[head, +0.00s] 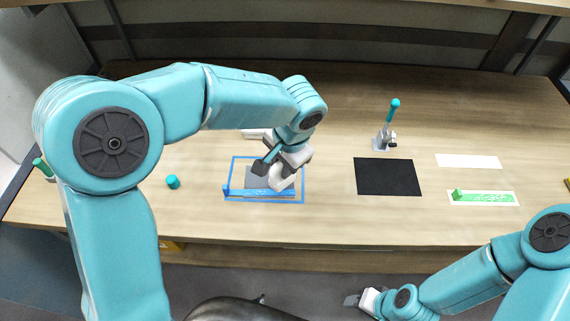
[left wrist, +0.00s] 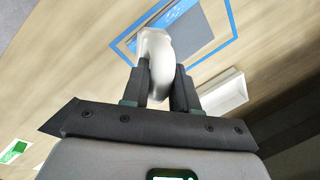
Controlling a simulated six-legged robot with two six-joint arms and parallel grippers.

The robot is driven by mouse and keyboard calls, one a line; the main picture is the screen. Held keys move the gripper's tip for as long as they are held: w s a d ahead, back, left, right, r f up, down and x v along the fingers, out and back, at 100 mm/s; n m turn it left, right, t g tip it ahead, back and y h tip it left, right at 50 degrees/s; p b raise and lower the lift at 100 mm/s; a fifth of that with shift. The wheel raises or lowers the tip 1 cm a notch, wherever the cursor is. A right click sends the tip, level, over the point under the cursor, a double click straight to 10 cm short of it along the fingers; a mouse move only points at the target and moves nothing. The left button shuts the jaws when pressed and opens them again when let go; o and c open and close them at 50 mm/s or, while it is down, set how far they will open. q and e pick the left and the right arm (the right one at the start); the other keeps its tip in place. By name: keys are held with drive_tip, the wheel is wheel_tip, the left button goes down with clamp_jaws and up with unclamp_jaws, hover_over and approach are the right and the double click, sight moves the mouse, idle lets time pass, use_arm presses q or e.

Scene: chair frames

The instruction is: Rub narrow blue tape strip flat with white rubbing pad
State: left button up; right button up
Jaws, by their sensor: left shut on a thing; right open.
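The narrow blue tape strip (head: 258,192) lies along the front edge of a grey plate (head: 256,183), inside a blue outline on the table. Its left end has a small raised blue block. My left gripper (head: 272,163) is shut on the white rubbing pad (head: 282,182), which is over the right part of the plate near the strip. The pad also shows between the fingers in the left wrist view (left wrist: 156,55). Whether the pad touches the strip cannot be told. My right gripper (head: 362,300) is open and empty, low in front of the table.
A white tray (head: 254,133) is behind the outline, partly hidden by my left arm. Further right are a white strip (head: 468,161) and a green strip (head: 483,196). A teal cylinder (head: 173,182) is at left.

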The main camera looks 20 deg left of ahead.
use_arm(q)
wheel_tip(320, 180, up, 3)
drive_tip(key=shift+s+a+p, duration=0.1)
drive_tip(key=shift+s+p, duration=0.05)
drive_tip(key=shift+p, duration=0.75)
drive_tip(key=shift+r+p, duration=0.35)
drive_tip(key=shift+r, duration=0.15)
